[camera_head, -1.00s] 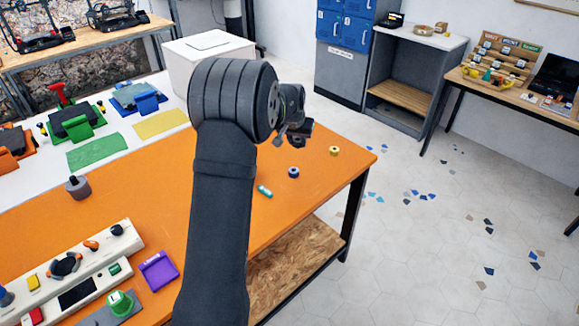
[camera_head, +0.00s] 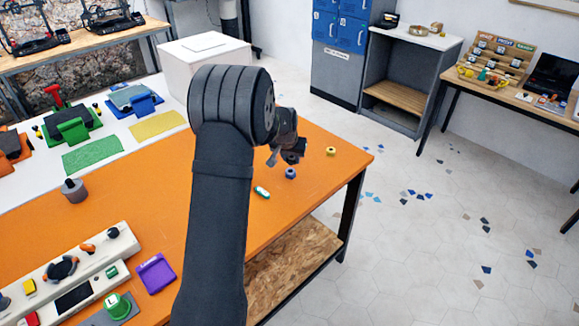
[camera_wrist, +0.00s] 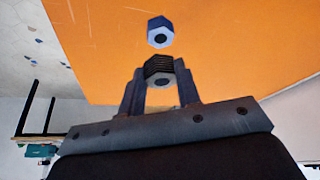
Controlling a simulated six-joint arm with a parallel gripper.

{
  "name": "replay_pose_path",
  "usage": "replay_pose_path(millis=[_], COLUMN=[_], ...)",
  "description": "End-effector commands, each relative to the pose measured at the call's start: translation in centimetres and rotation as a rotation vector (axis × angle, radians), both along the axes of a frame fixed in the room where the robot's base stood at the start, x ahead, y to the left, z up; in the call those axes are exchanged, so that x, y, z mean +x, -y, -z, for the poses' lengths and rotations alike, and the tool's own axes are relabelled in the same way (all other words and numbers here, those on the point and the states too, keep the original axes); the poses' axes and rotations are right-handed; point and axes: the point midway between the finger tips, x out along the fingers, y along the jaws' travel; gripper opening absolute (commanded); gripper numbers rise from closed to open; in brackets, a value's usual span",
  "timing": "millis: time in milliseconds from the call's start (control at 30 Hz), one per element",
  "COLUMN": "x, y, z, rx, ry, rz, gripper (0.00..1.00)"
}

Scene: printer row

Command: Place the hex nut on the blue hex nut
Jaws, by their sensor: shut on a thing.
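The blue hex nut (camera_head: 290,174) lies on the orange tabletop near its right end. It also shows in the wrist view (camera_wrist: 159,32), hole facing the camera, just beyond my fingertips. My gripper (camera_head: 290,157) is above the blue nut in the head view. In the wrist view my gripper (camera_wrist: 160,84) is shut on a dark grey hex nut (camera_wrist: 161,79), held between the two fingers. The held nut is apart from the blue nut in the wrist view.
A yellow nut (camera_head: 331,151) lies right of the blue nut, and a small teal and white piece (camera_head: 262,192) lies to its left. The table's right edge is close. A purple tray (camera_head: 156,273) and a control panel (camera_head: 75,268) stand at the front left.

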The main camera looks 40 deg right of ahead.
Motion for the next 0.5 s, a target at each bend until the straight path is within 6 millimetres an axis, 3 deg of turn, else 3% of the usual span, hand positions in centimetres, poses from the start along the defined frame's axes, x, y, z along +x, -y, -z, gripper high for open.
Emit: replay_pose_path(millis=[167,400,500], x=[0.6,0.6,0.6], y=[-0.1,-0.1,-0.1], z=[0.9,4.2,4.4], rx=[0.002,0.002,0.0], ry=[-0.001,-0.001,0.0], rz=[0.0,0.0,0.0], gripper=[0.05,0.05,0.05])
